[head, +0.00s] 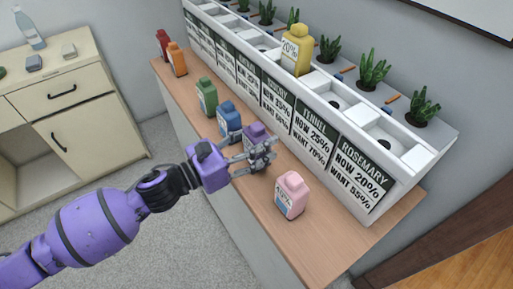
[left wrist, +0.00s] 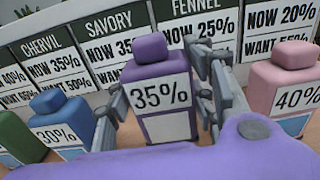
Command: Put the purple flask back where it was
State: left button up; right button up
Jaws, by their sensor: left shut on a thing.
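The purple flask (head: 253,132) stands upright on the wooden counter, in the row between the blue flask and the pink flask. In the left wrist view the purple flask (left wrist: 160,88) fills the middle and its label reads 35%. My left gripper (head: 257,157) is shut on it, with a finger on each side of its body. The gripper also shows in the left wrist view (left wrist: 163,108). The gripper hides the lower part of the flask in the head view. My right gripper is not in view.
A blue flask (head: 229,120) labelled 30% and a pink flask (head: 291,195) labelled 40% flank it. Green (head: 206,96), orange (head: 177,59) and red (head: 163,44) flasks stand farther left. A yellow flask (head: 297,50) sits on the white planter (head: 392,178) behind. Counter is bare right of pink.

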pick_arm(q)
jog(key=shift+f, duration=1.45)
jog(key=shift+f, duration=0.1)
jog(key=o, duration=0.9)
jog(key=shift+f, duration=0.1)
jog(key=o, duration=0.4)
jog(key=shift+r, duration=0.3)
jog(key=b+v, duration=0.2)
jog(key=v, duration=1)
